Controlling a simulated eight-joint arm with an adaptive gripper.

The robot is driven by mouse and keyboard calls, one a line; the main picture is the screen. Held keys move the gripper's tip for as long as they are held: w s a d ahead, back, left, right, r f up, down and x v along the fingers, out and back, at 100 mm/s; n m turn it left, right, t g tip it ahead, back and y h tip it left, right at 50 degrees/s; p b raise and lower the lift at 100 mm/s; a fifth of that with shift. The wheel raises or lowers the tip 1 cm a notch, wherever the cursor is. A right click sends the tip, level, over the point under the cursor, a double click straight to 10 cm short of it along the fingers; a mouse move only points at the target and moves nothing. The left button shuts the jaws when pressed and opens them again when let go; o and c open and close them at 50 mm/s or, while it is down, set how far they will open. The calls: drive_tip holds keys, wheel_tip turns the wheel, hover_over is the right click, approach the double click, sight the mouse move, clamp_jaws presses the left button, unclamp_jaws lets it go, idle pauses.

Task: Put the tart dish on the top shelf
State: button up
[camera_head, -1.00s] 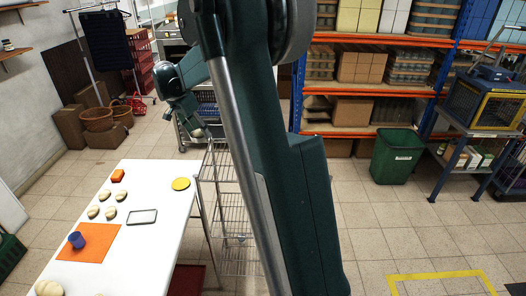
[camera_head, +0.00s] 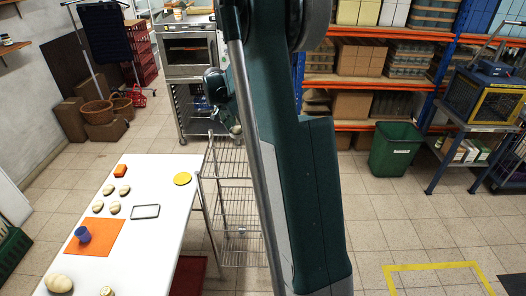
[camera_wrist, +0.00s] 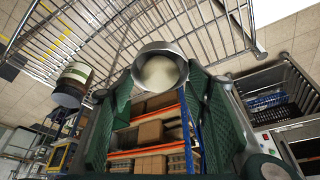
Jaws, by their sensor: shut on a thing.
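In the wrist view a round grey metal dish with a pale cream-coloured filling (camera_wrist: 160,68), which looks like the tart dish, sits between my gripper's (camera_wrist: 160,82) green fingers, which are shut on it. In the head view my gripper (camera_head: 235,128) is mostly hidden by my arm; a small pale spot shows at its end. It appears near the top of the wire rack (camera_head: 228,190), whose top shelf (camera_head: 224,142) is partly covered by my arm. Wire bars (camera_wrist: 115,30) also cross the upper part of the wrist view, apart from the dish.
A white table (camera_head: 160,190) at left holds several pale dough pieces, a blue cup (camera_head: 83,235) on an orange mat, a black-rimmed tray (camera_head: 145,211) and a yellow disc (camera_head: 182,178). An oven (camera_head: 190,50) stands behind. Stocked shelving (camera_head: 400,85) and a green bin (camera_head: 394,150) are at right.

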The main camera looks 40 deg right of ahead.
drive_tip(key=shift+f, duration=0.35)
hover_over(241, 150)
drive_tip(key=a, duration=0.2)
drive_tip(key=shift+s+d+f+p, duration=0.1)
drive_tip(key=shift+s+f+p, duration=0.05)
drive_tip(key=shift+f, duration=1.3)
drive_tip(key=shift+s+f+p, duration=0.15)
drive_tip(key=shift+f, duration=1.3)
drive_tip(key=shift+f, duration=2.05)
drive_tip(key=shift+f, duration=0.2)
drive_tip(key=o, duration=0.9)
drive_tip(key=shift+r+p, duration=0.25)
drive_tip(key=shift+p, duration=0.1)
